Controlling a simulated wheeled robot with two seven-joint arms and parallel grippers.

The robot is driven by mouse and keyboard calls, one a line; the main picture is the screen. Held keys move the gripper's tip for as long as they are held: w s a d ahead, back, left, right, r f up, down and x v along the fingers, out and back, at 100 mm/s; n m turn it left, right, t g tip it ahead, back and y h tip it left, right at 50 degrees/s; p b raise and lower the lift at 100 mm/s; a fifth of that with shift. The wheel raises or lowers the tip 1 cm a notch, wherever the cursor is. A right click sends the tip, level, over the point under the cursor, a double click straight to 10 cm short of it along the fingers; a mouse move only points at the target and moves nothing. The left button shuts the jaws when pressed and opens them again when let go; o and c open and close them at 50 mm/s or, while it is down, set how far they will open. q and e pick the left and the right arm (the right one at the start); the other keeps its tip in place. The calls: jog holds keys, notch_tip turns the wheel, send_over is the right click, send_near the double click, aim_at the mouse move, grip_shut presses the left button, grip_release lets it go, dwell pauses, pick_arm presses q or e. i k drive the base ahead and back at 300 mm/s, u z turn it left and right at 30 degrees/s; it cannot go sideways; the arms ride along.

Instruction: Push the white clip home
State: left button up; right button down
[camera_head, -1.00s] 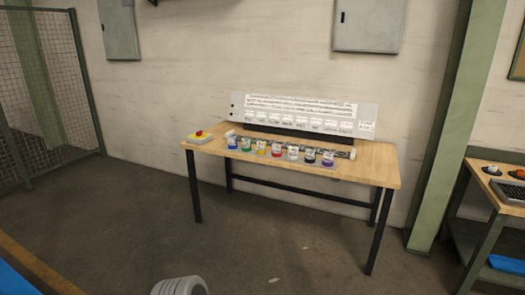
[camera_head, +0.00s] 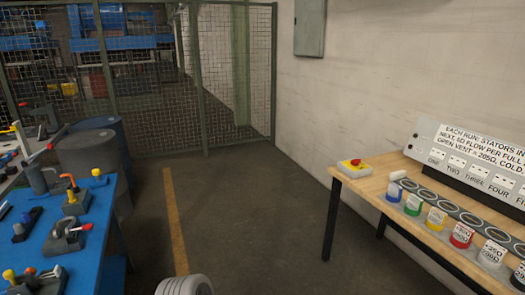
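I cannot make out a white clip or a chain drive in this view. A small white piece (camera_head: 398,175) lies at the left end of the strip of dark rings on the wooden table, but I cannot tell what it is. Neither of my grippers is in view.
A blue-topped table (camera_head: 112,206) at left carries several clamp-like devices with coloured handles. The wooden table (camera_head: 372,166) at right holds a yellow box with a red button (camera_head: 355,165), coloured cups (camera_head: 437,217) and a lettered panel (camera_head: 470,155). Drums (camera_head: 90,160) stand behind.

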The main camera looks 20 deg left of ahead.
aim_at(57, 271)
jog(key=u, duration=1.2)
jog(key=i, duration=1.05)
jog(key=u, duration=0.85)
